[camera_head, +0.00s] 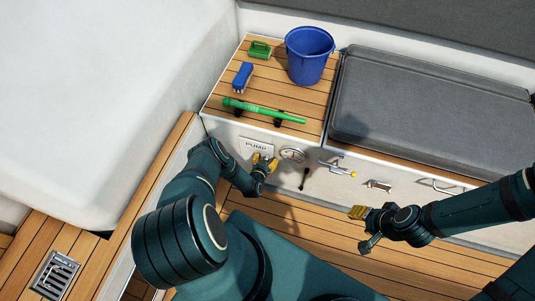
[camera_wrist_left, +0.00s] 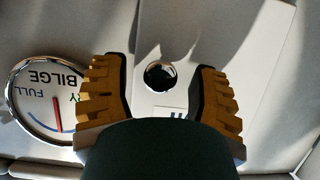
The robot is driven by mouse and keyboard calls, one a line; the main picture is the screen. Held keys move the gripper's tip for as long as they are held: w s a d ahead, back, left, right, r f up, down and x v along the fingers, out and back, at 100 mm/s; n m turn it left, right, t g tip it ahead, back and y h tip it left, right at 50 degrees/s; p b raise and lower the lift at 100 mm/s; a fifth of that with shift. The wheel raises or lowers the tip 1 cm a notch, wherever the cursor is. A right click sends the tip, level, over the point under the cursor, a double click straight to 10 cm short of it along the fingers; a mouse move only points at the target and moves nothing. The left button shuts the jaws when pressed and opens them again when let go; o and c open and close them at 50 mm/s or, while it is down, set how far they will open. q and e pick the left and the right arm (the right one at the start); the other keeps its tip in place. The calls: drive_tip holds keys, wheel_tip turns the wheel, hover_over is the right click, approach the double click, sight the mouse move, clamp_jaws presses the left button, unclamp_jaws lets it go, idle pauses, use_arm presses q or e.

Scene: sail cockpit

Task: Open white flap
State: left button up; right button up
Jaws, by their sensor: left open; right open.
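The white flap, marked PUMP (camera_head: 256,145), is set in the white front wall of the bench, left of the round gauge. My left gripper (camera_head: 264,161) is at the flap's lower right side. The lettering is mostly hidden by the gripper. Nothing is between the fingers, and I cannot tell whether they touch the flap. My right gripper (camera_head: 359,213) is open and empty, in front of the bench to the right.
The bilge gauge (camera_wrist_left: 50,100) is beside the left gripper; a black lever (camera_head: 304,179) and a yellow-tipped valve handle (camera_head: 338,168) are farther right. A blue bucket (camera_head: 309,58), blue brush (camera_head: 242,77), green brush (camera_head: 259,49) and green tube (camera_head: 265,111) are on the bench top.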

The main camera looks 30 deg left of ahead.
use_arm(q)
drive_tip(key=shift+w+f, duration=0.1)
drive_tip(key=shift+w, duration=0.1)
clamp_jaws()
drive_tip(key=shift+s+a, duration=0.1)
